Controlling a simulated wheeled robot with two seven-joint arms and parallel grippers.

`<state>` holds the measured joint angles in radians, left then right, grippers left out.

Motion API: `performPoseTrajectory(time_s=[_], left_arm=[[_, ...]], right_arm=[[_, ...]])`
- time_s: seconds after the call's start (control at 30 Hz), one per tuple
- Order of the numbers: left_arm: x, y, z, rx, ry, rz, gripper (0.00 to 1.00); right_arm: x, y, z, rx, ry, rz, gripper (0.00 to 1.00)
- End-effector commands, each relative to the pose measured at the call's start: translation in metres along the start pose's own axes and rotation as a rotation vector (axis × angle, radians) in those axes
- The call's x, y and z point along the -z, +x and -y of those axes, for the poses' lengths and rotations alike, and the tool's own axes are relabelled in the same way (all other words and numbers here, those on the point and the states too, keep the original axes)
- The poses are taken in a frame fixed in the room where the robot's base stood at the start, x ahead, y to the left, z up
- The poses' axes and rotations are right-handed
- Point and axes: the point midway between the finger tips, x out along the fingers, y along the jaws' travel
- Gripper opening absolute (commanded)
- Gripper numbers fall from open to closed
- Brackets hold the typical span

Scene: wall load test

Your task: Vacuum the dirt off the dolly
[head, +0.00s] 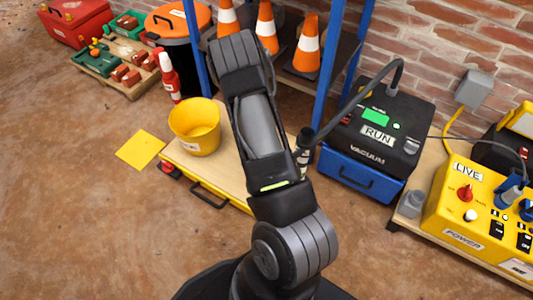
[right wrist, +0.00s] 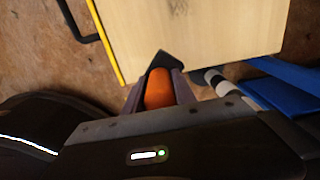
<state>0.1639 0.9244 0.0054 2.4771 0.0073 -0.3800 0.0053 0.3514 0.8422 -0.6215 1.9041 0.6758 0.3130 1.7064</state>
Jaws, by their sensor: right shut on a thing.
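The dolly (head: 215,178) is a low wooden board with a yellow edge and a black handle, partly hidden by my arm. My right gripper (right wrist: 157,98) is shut on an orange grip (right wrist: 158,84) with a dark nozzle tip (right wrist: 171,62) at the board's near edge. Whether the tip touches the board I cannot tell. The vacuum (head: 375,125), black over blue, shows RUN and a green light. Its hose (head: 345,108) runs toward my arm. My left gripper is out of view.
A yellow bucket (head: 195,128) stands at the dolly's far left end. A yellow sheet (head: 141,150) lies on the floor. A blue-posted shelf (head: 337,65) holds orange cones. A yellow power box (head: 480,215) marked LIVE stands at the right.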

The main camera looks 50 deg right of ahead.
Motion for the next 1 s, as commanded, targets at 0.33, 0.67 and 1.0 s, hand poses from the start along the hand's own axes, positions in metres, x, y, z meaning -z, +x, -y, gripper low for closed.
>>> performPoseTrajectory(time_s=[0.33,0.67,1.0], left_arm=[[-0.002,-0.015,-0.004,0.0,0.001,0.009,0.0],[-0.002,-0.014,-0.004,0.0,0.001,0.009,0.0],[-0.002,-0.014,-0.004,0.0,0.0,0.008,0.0]], right_arm=[[0.005,-0.017,0.005,0.0,-0.005,0.001,0.0],[0.0,-0.018,0.004,0.0,-0.029,0.001,0.0],[-0.099,-0.059,-0.031,0.006,-0.606,0.005,0.0]])
